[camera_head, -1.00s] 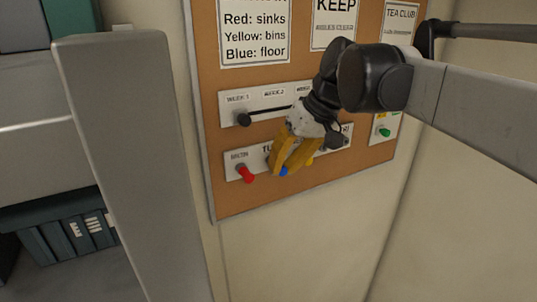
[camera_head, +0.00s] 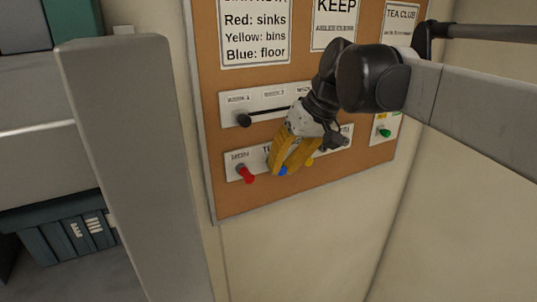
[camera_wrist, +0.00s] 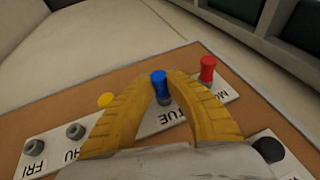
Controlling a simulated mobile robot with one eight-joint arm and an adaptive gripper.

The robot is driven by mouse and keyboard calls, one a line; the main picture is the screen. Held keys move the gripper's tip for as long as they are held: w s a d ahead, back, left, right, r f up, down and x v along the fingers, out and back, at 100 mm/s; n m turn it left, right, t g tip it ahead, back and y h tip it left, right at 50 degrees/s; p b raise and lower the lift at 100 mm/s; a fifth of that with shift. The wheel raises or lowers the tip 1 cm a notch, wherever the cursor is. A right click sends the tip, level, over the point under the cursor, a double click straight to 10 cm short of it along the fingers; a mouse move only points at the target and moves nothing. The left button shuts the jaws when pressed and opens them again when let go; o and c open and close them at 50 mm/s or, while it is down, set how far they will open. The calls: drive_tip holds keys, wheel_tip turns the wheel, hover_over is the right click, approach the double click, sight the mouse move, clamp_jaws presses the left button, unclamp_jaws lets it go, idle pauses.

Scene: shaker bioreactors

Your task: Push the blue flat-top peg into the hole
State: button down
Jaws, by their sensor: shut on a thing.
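The blue peg (camera_wrist: 158,80) is between the two yellow fingertips of my gripper (camera_wrist: 159,88) in the wrist view, at the hole marked TUE. Its flat blue top sticks out past the fingertips, with a grey collar below it. In the head view the blue peg (camera_head: 283,171) shows just below the fingers of my gripper (camera_head: 281,168). My gripper is shut on the peg. How deep the peg sits in the hole is hidden by the fingers.
A red peg (camera_wrist: 207,68) stands beside it at the MON place on the white day strip (camera_wrist: 45,167). A yellow peg (camera_wrist: 105,100) is on the other side. Empty grey holders (camera_wrist: 75,131) follow. A black knob (camera_head: 244,120) sits on the week slider above. A green peg (camera_head: 385,132) is further right.

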drive_tip(key=shift+w+a, duration=0.1)
drive_tip(key=shift+w, duration=0.15)
drive_tip(key=c, duration=1.4)
unclamp_jaws()
